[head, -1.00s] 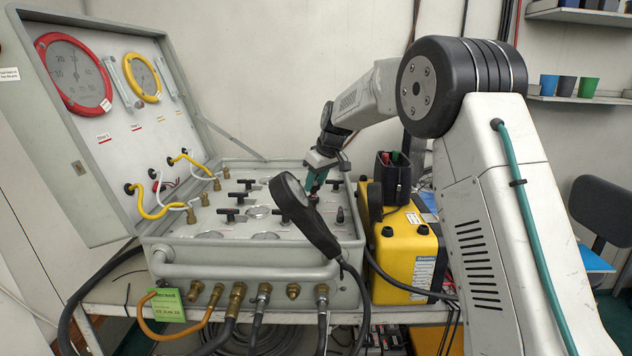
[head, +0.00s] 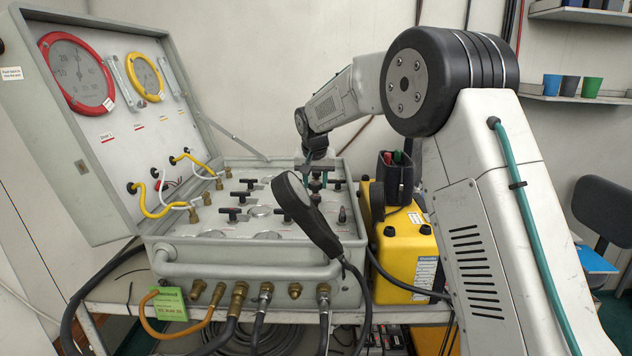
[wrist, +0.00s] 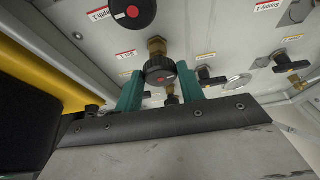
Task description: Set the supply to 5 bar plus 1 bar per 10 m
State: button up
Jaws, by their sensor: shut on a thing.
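My gripper (wrist: 160,76) has its two teal fingers on either side of a round black knob (wrist: 159,68) with a red centre, on a brass stem, and is shut on it. In the head view my gripper (head: 316,174) is at the back right of the grey air panel (head: 255,273); the held knob cannot be made out there.
A black handset (head: 305,215) lies across the panel's front right. Black T-handles (head: 233,213) and brass fittings crowd the panel. A yellow case (head: 400,245) stands close on the right. Hoses hang in front. A green tag (head: 170,304) hangs front left.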

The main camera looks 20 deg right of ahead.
jog(key=shift+m+h, duration=0.3)
jog(key=shift+m, duration=0.3)
jog(key=o, duration=1)
jog(key=shift+c, duration=0.2)
jog(key=v, duration=0.8)
jog(key=shift+w, duration=0.1)
